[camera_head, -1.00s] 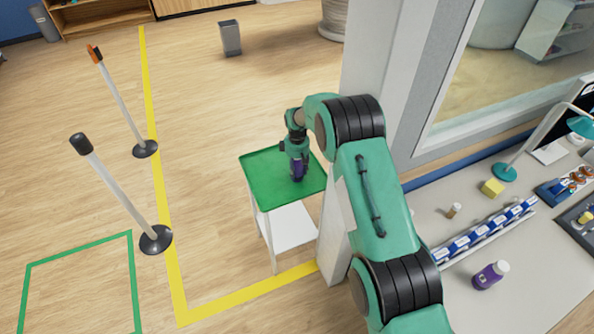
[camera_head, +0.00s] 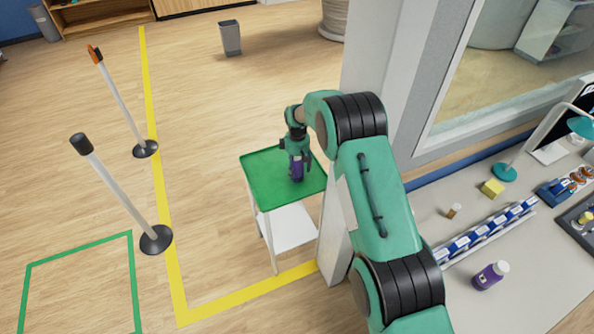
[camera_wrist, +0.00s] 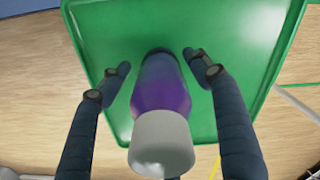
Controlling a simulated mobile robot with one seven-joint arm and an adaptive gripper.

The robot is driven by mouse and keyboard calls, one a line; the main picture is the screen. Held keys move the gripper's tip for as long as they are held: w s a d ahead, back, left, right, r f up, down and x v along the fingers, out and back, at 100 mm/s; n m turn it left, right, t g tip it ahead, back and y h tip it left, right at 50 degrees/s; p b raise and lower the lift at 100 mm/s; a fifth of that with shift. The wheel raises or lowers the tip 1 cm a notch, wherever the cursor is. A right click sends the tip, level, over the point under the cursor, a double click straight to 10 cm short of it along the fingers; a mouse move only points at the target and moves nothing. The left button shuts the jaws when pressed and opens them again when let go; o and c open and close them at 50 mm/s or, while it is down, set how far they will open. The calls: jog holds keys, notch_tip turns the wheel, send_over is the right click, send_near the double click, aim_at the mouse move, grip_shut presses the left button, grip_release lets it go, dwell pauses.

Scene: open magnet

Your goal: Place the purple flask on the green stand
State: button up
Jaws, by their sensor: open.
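The purple flask (camera_head: 297,170) stands on the green top of the stand (camera_head: 262,172). In the wrist view the flask (camera_wrist: 160,85) shows its white cap toward the camera, with the green top (camera_wrist: 240,40) around its base. My gripper (camera_head: 298,158) is just above and around the flask. In the wrist view its dark fingers are spread on both sides of the flask, with gaps between them and it. The gripper is open. The arm partly hides the right edge of the stand in the head view.
A pillar and window are right of the stand.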

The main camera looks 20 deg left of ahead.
notch_tip(320, 180, up, 11)
jog(key=shift+f, duration=0.15)
dwell(0.4)
dwell(0.7)
